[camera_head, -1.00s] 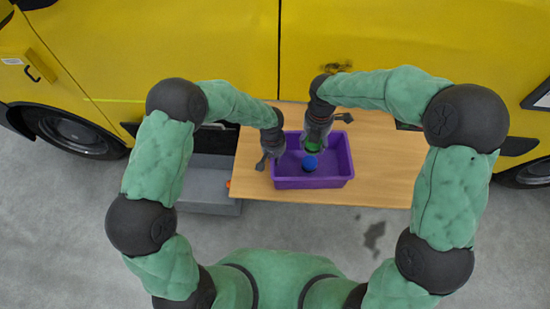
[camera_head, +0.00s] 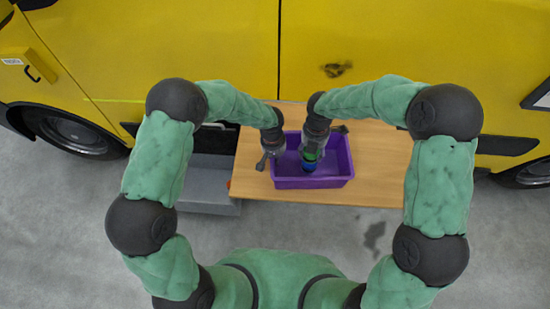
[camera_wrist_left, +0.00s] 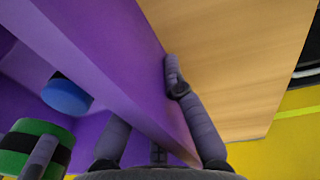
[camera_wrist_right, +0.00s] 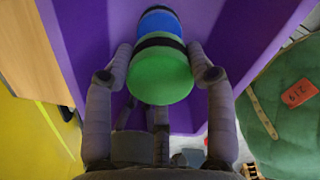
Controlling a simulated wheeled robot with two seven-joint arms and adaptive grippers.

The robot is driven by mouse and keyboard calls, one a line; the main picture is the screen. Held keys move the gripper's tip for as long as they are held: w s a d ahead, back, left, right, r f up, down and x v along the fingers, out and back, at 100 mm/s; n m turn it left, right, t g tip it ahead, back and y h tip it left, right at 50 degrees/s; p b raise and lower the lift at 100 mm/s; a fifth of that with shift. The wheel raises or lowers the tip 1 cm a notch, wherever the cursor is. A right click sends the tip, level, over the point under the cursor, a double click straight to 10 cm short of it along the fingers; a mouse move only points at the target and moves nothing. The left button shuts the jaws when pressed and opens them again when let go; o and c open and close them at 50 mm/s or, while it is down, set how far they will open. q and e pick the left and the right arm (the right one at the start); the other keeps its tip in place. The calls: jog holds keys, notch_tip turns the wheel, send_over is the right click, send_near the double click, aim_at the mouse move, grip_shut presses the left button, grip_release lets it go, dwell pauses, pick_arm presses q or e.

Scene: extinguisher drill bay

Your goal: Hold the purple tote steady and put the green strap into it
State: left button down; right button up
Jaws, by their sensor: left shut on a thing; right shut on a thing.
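The purple tote (camera_head: 312,183) stands on the wooden table. My left gripper (camera_head: 265,160) is shut on the tote's left wall; the left wrist view shows its fingers either side of that wall (camera_wrist_left: 125,75). My right gripper (camera_head: 313,152) is shut on the green strap (camera_wrist_right: 160,78), a green roll with a black band. The strap is over the tote's inside, within its walls, beside a blue roll (camera_wrist_right: 160,22) in the tote. In the head view the green strap (camera_head: 312,156) is partly hidden by the gripper. Whether it touches the tote floor I cannot tell.
The wooden table (camera_head: 385,170) has bare room to the right of the tote. A yellow vehicle (camera_head: 400,45) stands close behind the table. A grey step or box (camera_head: 208,180) is at the table's left. Grey floor lies in front.

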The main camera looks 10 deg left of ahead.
jog(key=shift+f, duration=0.85)
jog(key=o, duration=1.4)
notch_tip(320, 180, up, 12)
pick_arm(q)
jog(key=c, duration=1.3)
grip_release()
